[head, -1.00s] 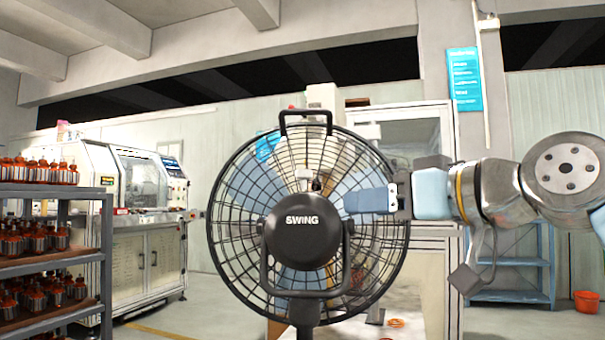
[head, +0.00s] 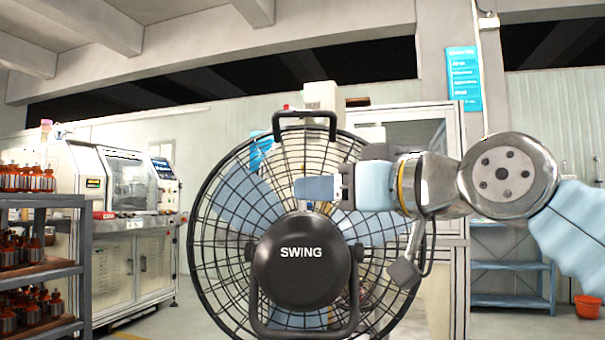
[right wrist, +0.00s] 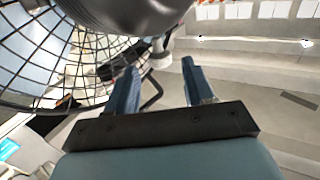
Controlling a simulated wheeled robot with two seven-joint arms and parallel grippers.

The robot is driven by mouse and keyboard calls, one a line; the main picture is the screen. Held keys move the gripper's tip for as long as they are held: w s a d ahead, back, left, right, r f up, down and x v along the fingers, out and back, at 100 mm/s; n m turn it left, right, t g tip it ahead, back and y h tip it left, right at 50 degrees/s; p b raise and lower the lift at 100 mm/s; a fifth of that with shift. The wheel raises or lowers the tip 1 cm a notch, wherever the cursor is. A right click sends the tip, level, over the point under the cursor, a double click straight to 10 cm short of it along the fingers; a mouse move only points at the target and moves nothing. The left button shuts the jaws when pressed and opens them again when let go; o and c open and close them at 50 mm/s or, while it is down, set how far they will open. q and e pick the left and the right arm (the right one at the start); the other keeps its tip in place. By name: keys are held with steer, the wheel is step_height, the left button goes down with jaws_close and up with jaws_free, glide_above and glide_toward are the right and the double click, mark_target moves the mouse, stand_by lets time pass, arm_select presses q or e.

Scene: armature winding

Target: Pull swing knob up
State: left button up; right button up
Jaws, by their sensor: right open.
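The large black fan has a dark round motor housing (head: 301,262) marked SWING, in the middle of the head view. My right gripper (head: 316,188) reaches in from the right and is just above the housing, in front of the wire grille. In the head view its blue finger covers the spot above the housing, so I cannot make out the swing knob there. In the right wrist view the two blue fingers (right wrist: 161,80) are spread apart, with the dark housing (right wrist: 130,14) beyond them. A small grey piece (right wrist: 160,52) beside the housing shows between the fingers; it may be the knob. My left gripper is out of view.
The fan's wire grille (head: 225,230) stands close behind the gripper, with a carrying handle (head: 305,115) on top. A rack of orange-topped parts (head: 40,200) and a white machine (head: 130,225) stand at left. A blue shelf (head: 510,265) stands at back right.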

steer(key=p+x, duration=0.1)
steer(key=x, duration=0.4)
steer(key=shift+c, duration=0.3)
jaws_close()
